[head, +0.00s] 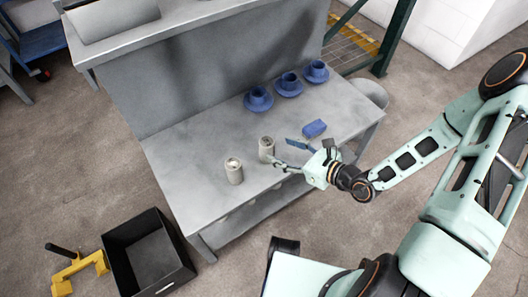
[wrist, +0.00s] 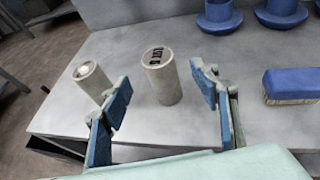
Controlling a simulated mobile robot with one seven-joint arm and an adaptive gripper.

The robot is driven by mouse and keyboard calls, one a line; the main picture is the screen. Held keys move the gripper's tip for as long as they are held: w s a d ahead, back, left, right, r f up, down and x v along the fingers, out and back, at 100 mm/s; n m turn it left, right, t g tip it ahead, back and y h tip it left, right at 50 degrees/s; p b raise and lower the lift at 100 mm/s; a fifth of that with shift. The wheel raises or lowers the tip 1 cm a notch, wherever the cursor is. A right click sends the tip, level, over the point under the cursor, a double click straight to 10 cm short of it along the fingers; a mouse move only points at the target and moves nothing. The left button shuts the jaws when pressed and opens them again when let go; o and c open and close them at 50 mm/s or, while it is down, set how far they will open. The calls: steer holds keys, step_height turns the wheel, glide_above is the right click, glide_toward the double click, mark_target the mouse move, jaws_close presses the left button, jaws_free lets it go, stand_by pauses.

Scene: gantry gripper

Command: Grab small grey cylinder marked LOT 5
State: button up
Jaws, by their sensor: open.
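The small grey cylinder marked LOT 5 (wrist: 162,79) stands upright on the bench, with dark lettering on its top in the wrist view. In the head view it is the right one of two grey cylinders (head: 266,149). My gripper (wrist: 160,115) is open, its blue-padded fingers spread left and right of the cylinder in the picture. The cylinder appears beyond the fingertips, and I see no contact. In the head view my gripper (head: 290,156) is just right of it. A second grey cylinder (wrist: 91,82) stands to the left; its marking is not readable.
The grey bench (head: 205,180) bears a blue brush (head: 314,128) to the right and blue cups on saucers (head: 289,85) at the back. A raised panel closes the bench's back. A black crate (head: 147,255) stands on the floor. The bench's front left is clear.

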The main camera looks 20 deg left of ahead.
mark_target(272, 146)
steer(key=b+x, duration=0.2)
steer(key=x, duration=0.5)
steer(key=shift+a+f, duration=0.1)
steer(key=shift+a, duration=0.2)
steer(key=shift+c, duration=0.4)
jaws_close()
